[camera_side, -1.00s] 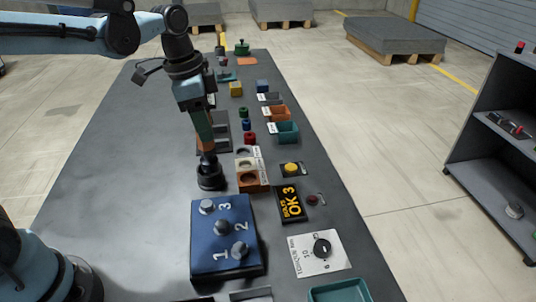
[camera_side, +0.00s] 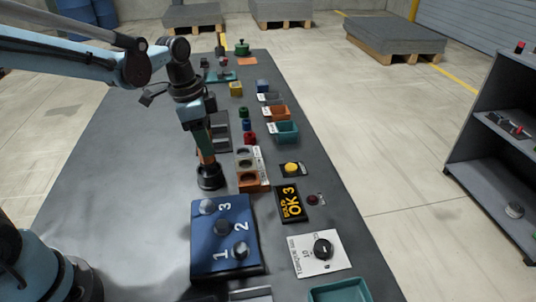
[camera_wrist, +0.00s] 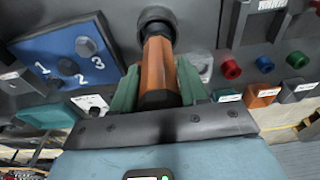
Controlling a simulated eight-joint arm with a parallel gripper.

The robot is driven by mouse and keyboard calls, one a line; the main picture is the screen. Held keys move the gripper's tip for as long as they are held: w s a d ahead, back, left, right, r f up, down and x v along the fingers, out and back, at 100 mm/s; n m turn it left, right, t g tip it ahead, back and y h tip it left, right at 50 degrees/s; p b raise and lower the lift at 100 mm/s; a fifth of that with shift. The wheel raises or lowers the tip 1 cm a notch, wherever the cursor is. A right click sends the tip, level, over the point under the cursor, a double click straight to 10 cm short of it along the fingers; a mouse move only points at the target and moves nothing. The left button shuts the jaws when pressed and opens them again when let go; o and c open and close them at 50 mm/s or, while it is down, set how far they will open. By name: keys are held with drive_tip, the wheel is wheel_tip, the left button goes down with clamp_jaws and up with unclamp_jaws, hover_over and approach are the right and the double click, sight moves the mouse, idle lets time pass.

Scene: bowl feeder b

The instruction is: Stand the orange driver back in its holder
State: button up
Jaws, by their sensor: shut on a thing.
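The orange driver (camera_wrist: 157,66) is between the green fingers of my gripper (camera_wrist: 158,82), which is shut on it. Its far end meets a dark round cup (camera_wrist: 156,18), which looks like the holder. In the side view the cup (camera_side: 210,179) stands on the table, left of a block with round holes. My gripper (camera_side: 206,152) is just above the cup there, with a little orange of the driver showing and the driver close to upright. How deep the driver's end sits in the cup is hidden.
The block with round holes (camera_side: 253,183) is close to the right of the cup. A blue numbered board (camera_side: 222,255) with knobs lies in front. Small coloured bins (camera_side: 287,133) and buttons stand farther right and back. The table's left side is clear (camera_side: 120,190).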

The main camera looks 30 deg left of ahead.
drive_tip(key=shift+f, duration=0.15)
drive_tip(key=o, duration=1.2)
drive_tip(key=shift+c, duration=0.2)
drive_tip(key=r, duration=0.4)
drive_tip(key=s+a+r, duration=0.1)
drive_tip(key=r, duration=0.7)
drive_tip(key=shift+s+a, duration=0.15)
drive_tip(key=shift+s, duration=0.2)
drive_tip(key=s+f+n+t+y, duration=0.1)
drive_tip(key=s+f+n+t, duration=0.5)
drive_tip(key=s+f+n, duration=0.2)
drive_tip(key=shift+s+d+n, duration=0.2)
drive_tip(key=shift+s+n, duration=0.05)
drive_tip(key=shift+n, duration=0.25)
